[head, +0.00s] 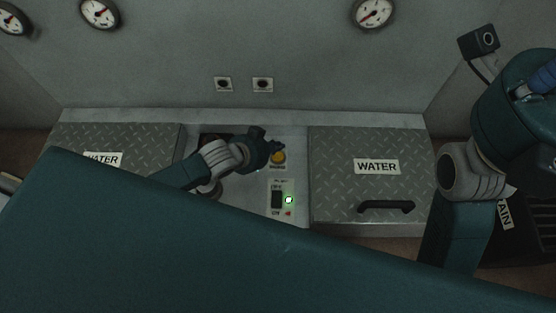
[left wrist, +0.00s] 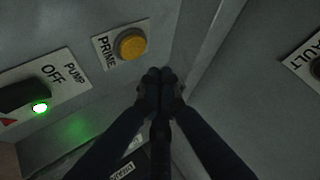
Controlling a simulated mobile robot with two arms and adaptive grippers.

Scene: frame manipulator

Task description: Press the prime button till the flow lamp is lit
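The prime button (head: 278,158) is a round yellow button on the grey panel between two hatches. In the left wrist view it shows as the yellow button (left wrist: 130,44) on a plate marked PRIME. My left gripper (head: 275,147) is beside the button in the head view. In the left wrist view its dark fingertips (left wrist: 161,82) are together and empty, below and right of the button, with no visible contact. A green lamp (head: 289,200) glows by the pump switch (head: 277,200); its own label cannot be read. I cannot pick out a flow lamp. My right gripper is not in view.
Tread-plate WATER hatches flank the panel, the right one (head: 345,196) with a black handle (head: 386,207). Several gauges, including one (head: 373,13), are on the wall. A plate ending in AULT (left wrist: 303,58) is right in the wrist view. My arm covers the lower head view.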

